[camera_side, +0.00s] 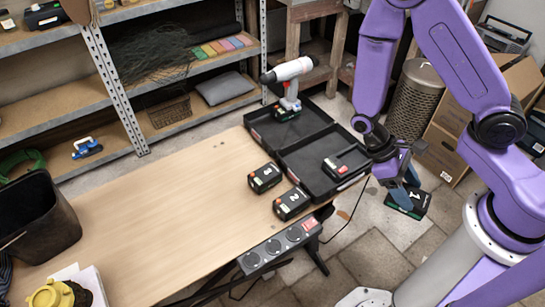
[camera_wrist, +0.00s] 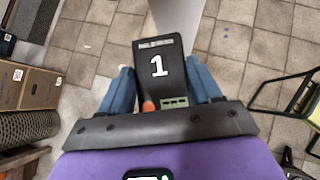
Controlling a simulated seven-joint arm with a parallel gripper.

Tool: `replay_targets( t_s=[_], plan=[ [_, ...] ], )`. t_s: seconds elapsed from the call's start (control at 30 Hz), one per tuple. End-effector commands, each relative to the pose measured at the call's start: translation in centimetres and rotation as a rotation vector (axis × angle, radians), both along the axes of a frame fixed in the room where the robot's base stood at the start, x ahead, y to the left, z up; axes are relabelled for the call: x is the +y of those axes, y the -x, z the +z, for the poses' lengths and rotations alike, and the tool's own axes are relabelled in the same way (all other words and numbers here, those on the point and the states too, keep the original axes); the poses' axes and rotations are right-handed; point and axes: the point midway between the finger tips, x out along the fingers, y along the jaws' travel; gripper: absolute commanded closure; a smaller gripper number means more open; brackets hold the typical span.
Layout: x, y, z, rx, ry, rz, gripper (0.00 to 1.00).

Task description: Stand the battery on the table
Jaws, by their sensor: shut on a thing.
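My gripper (camera_side: 405,193) is shut on a black battery (camera_side: 420,204) marked with a white 1. In the side view it holds the battery tilted, off the right end of the wooden table (camera_side: 170,215), over the tiled floor. In the wrist view the battery (camera_wrist: 158,68) sits between the two blue fingers (camera_wrist: 160,90), its numbered face toward the camera and an orange button at its near end. Two similar batteries, marked 3 (camera_side: 264,178) and 2 (camera_side: 291,204), lie on the table near its right edge.
A power strip (camera_side: 280,246) runs along the front edge. A dark bin (camera_side: 38,218) stands at left.

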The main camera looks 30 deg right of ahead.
Motion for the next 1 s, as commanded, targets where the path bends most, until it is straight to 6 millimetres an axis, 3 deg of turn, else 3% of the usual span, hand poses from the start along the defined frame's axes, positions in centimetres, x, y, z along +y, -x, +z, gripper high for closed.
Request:
replay_targets(
  t_s=[0.23, 0.47, 0.77, 1.0],
  plan=[
    [4.1, 0.3, -0.4, 0.001, 0.0, -0.351, 0.94],
    [8.2, -0.9, -0.8, 0.003, 0.0, -0.675, 0.94],
    [13.2, -4.7, -1.2, 0.003, -0.001, -1.111, 0.94],
    [16.1, -9.5, -1.5, 0.002, -0.002, -1.476, 0.94]
  ],
)
